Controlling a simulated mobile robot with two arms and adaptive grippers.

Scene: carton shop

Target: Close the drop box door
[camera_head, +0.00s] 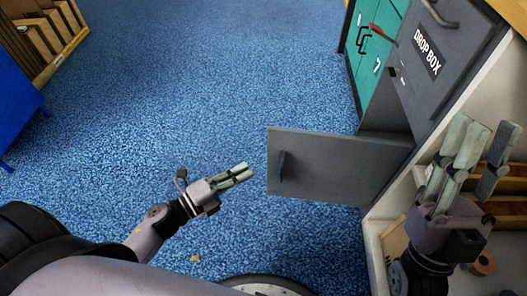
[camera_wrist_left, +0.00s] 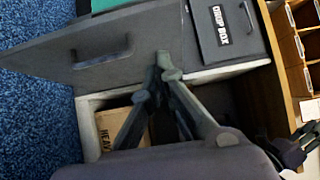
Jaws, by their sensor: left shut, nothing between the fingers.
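The door (camera_wrist_left: 120,38) and handle (camera_wrist_left: 103,60) also show in the left wrist view. My left gripper (camera_head: 247,173) is shut and empty, left of the door's free edge and apparently apart from it. My right gripper (camera_head: 488,128) is open and empty over the shelving at the right.
In the left wrist view, a cardboard box (camera_wrist_left: 115,128) marked "HEAVY" sits in an open compartment behind my fingers. Teal numbered doors (camera_head: 372,45) adjoin the drop box. Wooden racks (camera_head: 42,40) and a blue unit (camera_head: 18,105) stand at left. The blue floor (camera_head: 210,80) between is clear.

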